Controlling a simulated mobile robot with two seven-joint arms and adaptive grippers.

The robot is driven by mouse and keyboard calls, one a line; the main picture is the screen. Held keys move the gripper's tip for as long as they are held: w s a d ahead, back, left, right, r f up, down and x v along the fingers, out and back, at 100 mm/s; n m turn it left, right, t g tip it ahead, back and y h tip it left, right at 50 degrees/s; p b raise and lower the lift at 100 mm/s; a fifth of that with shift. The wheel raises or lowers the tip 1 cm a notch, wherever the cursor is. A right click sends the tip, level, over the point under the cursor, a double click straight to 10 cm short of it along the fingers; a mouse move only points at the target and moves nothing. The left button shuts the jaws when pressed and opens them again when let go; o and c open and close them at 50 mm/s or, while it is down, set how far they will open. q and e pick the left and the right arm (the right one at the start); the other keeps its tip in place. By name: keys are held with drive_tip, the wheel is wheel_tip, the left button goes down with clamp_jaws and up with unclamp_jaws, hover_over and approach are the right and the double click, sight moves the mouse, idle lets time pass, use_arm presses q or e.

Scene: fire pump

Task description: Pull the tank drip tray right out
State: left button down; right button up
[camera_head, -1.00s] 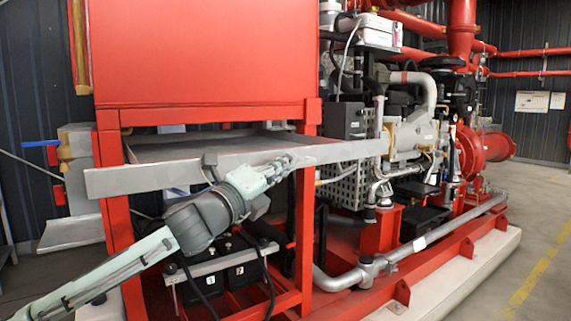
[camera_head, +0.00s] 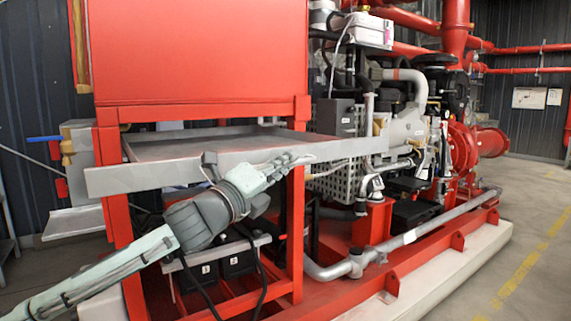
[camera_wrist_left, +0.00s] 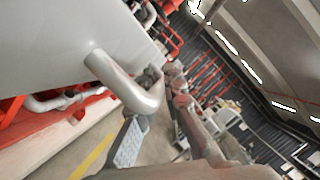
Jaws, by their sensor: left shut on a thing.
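The tank drip tray (camera_head: 200,148) is a shallow grey metal tray under the red tank (camera_head: 200,50). It sticks out in front of the red frame, with its back part still beneath the tank. Its wide front plate (camera_head: 130,181) faces me. My left gripper (camera_head: 292,160) is at the middle-right of this plate, shut on the tray's handle. In the left wrist view the handle (camera_wrist_left: 128,85) is a bent grey tube on the pale plate, with a finger pad of my left gripper (camera_wrist_left: 130,140) against its end. My right gripper is not in view.
Red frame posts (camera_head: 297,215) stand on both sides under the tank. Black batteries (camera_head: 238,262) with cables sit below my left arm. The engine (camera_head: 405,130) and pipes are close to the plate's right end. Open floor (camera_head: 500,270) lies at the lower right.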

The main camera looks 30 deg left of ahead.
use_arm(q)
drive_tip(key=c, duration=1.9)
unclamp_jaws()
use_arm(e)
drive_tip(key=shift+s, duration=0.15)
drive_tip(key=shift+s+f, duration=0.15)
use_arm(q)
drive_tip(key=shift+v, duration=0.8)
drive_tip(key=v, duration=0.6)
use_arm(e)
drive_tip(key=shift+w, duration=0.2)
